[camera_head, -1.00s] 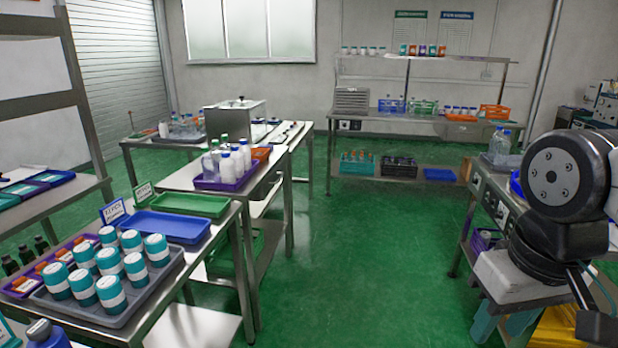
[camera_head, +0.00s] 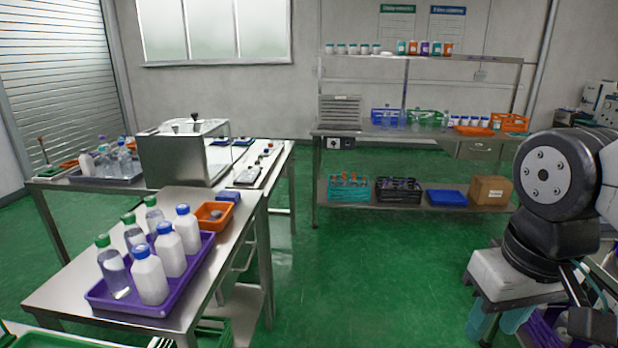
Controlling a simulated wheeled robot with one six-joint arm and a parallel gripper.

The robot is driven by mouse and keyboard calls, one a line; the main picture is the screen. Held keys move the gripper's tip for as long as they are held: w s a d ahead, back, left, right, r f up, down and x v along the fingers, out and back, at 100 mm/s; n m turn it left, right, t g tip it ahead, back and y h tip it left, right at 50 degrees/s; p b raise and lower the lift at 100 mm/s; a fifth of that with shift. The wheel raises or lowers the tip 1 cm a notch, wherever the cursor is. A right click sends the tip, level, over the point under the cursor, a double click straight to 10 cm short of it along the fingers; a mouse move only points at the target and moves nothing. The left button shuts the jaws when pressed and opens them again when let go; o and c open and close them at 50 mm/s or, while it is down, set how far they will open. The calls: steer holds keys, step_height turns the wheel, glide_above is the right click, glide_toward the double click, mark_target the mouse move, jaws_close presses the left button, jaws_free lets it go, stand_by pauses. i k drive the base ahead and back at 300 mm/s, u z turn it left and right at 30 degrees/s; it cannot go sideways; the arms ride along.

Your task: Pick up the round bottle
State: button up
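A purple tray (camera_head: 160,308) on the near steel table holds two rows of bottles. One row has clear bottles with green caps, such as the front one (camera_head: 113,272). The other has white bottles with blue caps, such as the front one (camera_head: 150,280). All stand upright. Their exact cross-section is hard to tell, so I cannot say which one is the round bottle. Part of my arm shows at the right, well apart from the tray. My gripper's fingers are not visible.
An orange bin (camera_head: 215,216) sits behind the tray. A steel tank (camera_head: 185,158) and a tray of bottles (camera_head: 105,178) stand on the table beyond. A back bench (camera_head: 350,133) carries baskets. The green floor aisle (camera_head: 340,275) is clear.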

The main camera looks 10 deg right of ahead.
mark_target(402, 115)
steer(key=z, duration=0.15)
steer(key=i, duration=1.95)
steer(key=z, duration=0.5)
steer(key=i, duration=1.65)
steer(key=z, duration=0.25)
